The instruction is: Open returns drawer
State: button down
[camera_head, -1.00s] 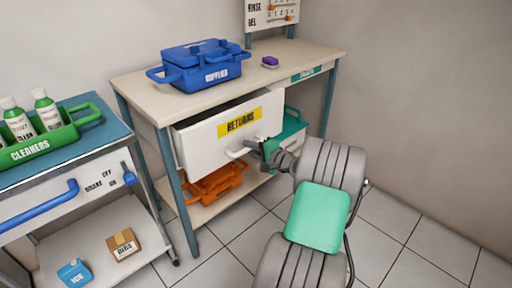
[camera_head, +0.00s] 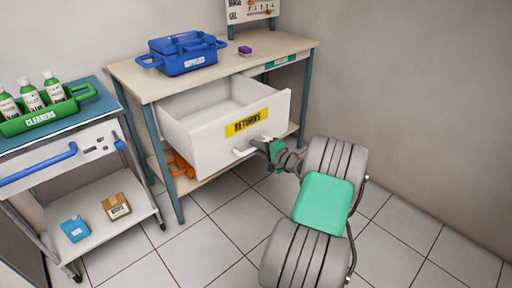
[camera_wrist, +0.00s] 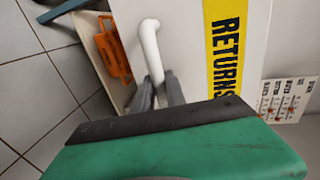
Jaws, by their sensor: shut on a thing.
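The white returns drawer (camera_head: 208,152), with a yellow RETURNS label (camera_head: 246,122), stands pulled well out from under the desk top. Its inside shows and the part I see looks empty. My gripper (camera_head: 262,145) is at the drawer's front, shut on the white bar handle (camera_head: 243,152). In the wrist view the two grey fingers (camera_wrist: 160,92) close around the lower end of the handle (camera_wrist: 150,48), beside the RETURNS label (camera_wrist: 224,50).
A blue supplies box (camera_head: 188,54) and a small purple item (camera_head: 245,50) are on the desk top (camera_head: 130,72). An orange crate (camera_head: 181,165) is on the lower shelf. A cart (camera_head: 100,185) with a green cleaners caddy (camera_head: 45,118) stands left. Tiled floor is clear in front.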

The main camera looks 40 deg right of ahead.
jog(key=shift+a, duration=0.2)
jog(key=c, duration=1.6)
grip_release()
jog(key=shift+o, duration=1.2)
jog(key=shift+d, duration=0.15)
jog(key=p+v, duration=0.2)
jog(key=v, duration=0.5)
jog(key=shift+s, duration=0.45)
jog(key=shift+r, duration=0.1)
